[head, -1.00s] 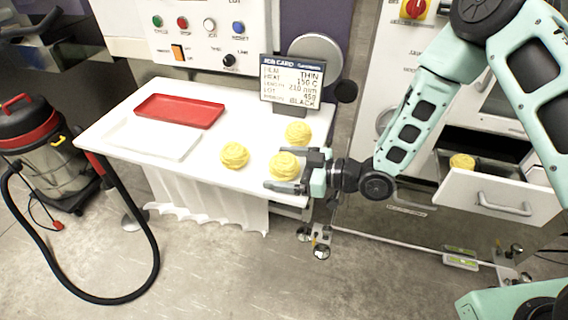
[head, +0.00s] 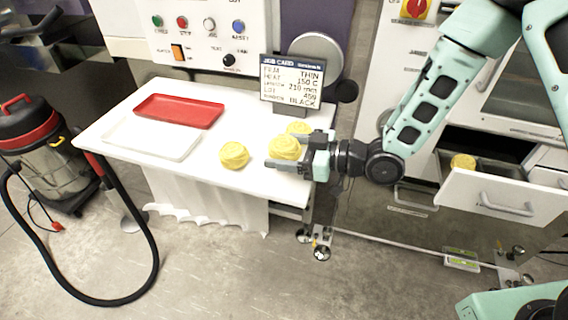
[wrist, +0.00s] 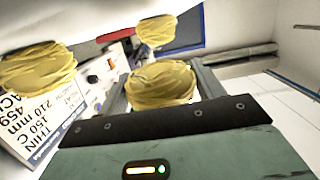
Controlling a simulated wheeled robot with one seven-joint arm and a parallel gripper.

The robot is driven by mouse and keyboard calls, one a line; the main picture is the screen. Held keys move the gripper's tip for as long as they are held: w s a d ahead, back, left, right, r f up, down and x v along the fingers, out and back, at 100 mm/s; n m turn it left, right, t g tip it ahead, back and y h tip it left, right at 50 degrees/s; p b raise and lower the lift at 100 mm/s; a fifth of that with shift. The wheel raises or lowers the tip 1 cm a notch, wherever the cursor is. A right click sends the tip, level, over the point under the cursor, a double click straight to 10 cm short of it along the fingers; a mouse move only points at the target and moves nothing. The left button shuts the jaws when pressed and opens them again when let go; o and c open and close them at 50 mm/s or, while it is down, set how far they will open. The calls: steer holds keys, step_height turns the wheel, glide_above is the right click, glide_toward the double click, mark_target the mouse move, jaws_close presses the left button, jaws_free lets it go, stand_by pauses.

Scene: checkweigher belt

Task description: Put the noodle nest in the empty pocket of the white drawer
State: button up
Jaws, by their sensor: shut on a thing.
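My gripper (head: 288,154) is shut on a yellow noodle nest (head: 284,147), held just above the right part of the white table. It also shows between the fingers in the wrist view (wrist: 161,84). A second nest (head: 234,155) lies on the table to the left. A third nest (head: 299,128) lies behind the held one and is partly hidden by it. The white drawer (head: 497,205) at the right stands open. One nest (head: 463,161) sits in its left part; the rest of the inside is partly hidden by the drawer front.
A red tray (head: 180,110) and a white tray (head: 150,138) lie on the left of the table (head: 205,176). A job card sign (head: 291,82) stands at the back edge. A vacuum cleaner (head: 45,150) stands at the far left. Open floor lies between table and drawer.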

step_height(320, 180, up, 5)
steer(key=w+d+f+m+t+h, duration=0.45)
steer(key=d+f, duration=0.25)
steer(key=d, duration=0.4)
steer(key=w+d+f+m+t+h, duration=0.3)
steer(key=d+f+m+t+h, duration=0.25)
steer(key=d, duration=0.65)
steer(key=s+d+f+m+h, duration=0.2)
steer(key=d+f+m+h, duration=0.25)
steer(key=d, duration=0.35)
steer(key=s+f, duration=0.3)
steer(key=s, duration=0.5)
steer(key=shift+s+a+f+t+h, duration=0.25)
steer(key=shift+s+a+t+h, duration=0.1)
steer(key=shift+t, duration=0.05)
